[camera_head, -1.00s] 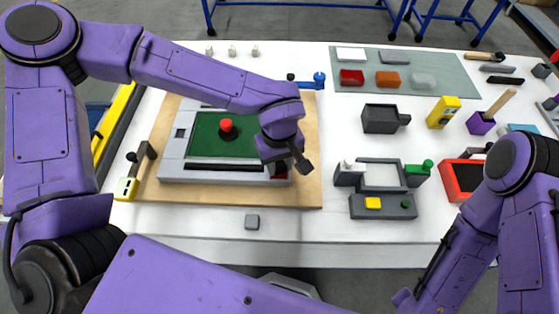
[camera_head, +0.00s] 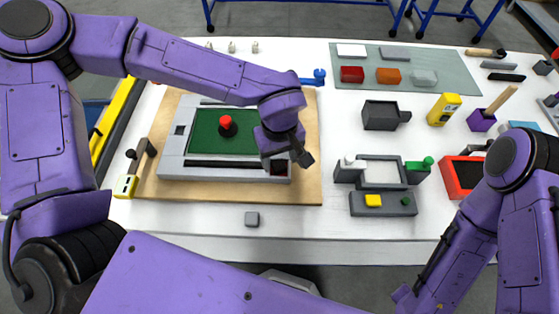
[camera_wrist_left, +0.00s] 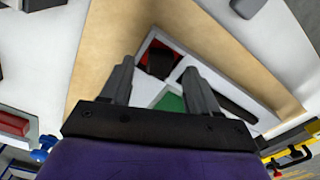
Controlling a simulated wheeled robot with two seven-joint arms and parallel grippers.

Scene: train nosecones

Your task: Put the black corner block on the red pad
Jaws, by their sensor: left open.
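In the left wrist view a black block (camera_wrist_left: 160,64) sits in a corner of the grey frame, on or against the red pad (camera_wrist_left: 151,47), with red showing around part of it. In the head view this corner, with the dark block (camera_head: 279,167), is partly covered by my left gripper (camera_head: 302,157). My left gripper is open; its two fingers (camera_wrist_left: 158,78) stand apart above the frame in the wrist view, with the block seen between and beyond their tips. Whether the block lies fully flat is hard to tell. My right arm shows at lower right, its gripper out of view.
The grey frame (camera_head: 175,168) with a green floor (camera_head: 205,145) and a red knob (camera_head: 226,123) lies on a wooden board (camera_head: 310,185). A small grey cube (camera_head: 252,219) is in front. A grey fixture (camera_head: 383,204) and black bin (camera_head: 380,117) stand to the right.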

